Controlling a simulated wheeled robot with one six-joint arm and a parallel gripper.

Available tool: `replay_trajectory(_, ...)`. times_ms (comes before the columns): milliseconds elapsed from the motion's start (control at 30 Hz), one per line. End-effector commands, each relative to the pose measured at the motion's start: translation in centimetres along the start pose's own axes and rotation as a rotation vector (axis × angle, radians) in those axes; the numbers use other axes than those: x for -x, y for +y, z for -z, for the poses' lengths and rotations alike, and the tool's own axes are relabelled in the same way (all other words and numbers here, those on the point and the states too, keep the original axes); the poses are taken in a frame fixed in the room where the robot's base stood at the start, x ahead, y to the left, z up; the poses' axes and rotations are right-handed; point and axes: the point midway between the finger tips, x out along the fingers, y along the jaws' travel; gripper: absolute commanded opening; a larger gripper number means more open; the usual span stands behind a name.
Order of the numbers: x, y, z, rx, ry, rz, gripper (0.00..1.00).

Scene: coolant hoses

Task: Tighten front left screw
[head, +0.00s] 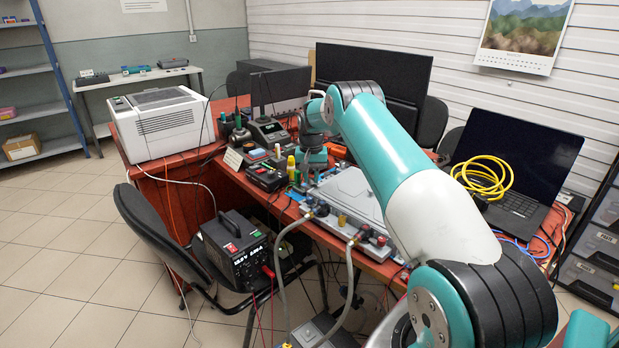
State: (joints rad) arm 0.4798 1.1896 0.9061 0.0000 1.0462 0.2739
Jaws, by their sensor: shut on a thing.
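A grey metal unit with a flat lid (352,192) lies on the red-topped bench. Two grey hoses (349,283) run from fittings on its front edge down towards the floor. My gripper (309,178) points down at the unit's left end, below my teal wrist. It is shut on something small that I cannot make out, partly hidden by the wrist. The front left screw is too small to tell apart, and I cannot tell whether the held thing touches it.
A yellow bottle (291,166) and small tools stand close left of my gripper. A soldering station (268,131) and white printer-like box (163,124) are further left. A laptop (518,160) with yellow cable (484,176) is right.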

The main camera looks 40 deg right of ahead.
Motion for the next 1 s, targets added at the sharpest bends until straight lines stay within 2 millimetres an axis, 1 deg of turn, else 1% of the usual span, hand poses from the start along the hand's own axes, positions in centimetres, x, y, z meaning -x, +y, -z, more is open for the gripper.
replay_trajectory(33, 0.0, -0.1, 0.0, 0.001, 0.0, 0.0, 0.23)
replay_trajectory(133, 0.0, -0.1, 0.0, 0.001, 0.0, 0.0, 0.46)
replay_trajectory(433, 0.1, 0.0, 0.0, 0.0, 0.001, 0.0, 0.46)
replay_trajectory(567, 1.2, 0.0, 0.1, 0.0, 0.004, 0.001, 0.46)
replay_trajectory(667, 3.0, 0.0, 0.1, 0.0, 0.005, 0.001, 0.46)
replay_trajectory(1000, 11.6, 0.0, 0.1, 0.001, 0.005, 0.002, 0.46)
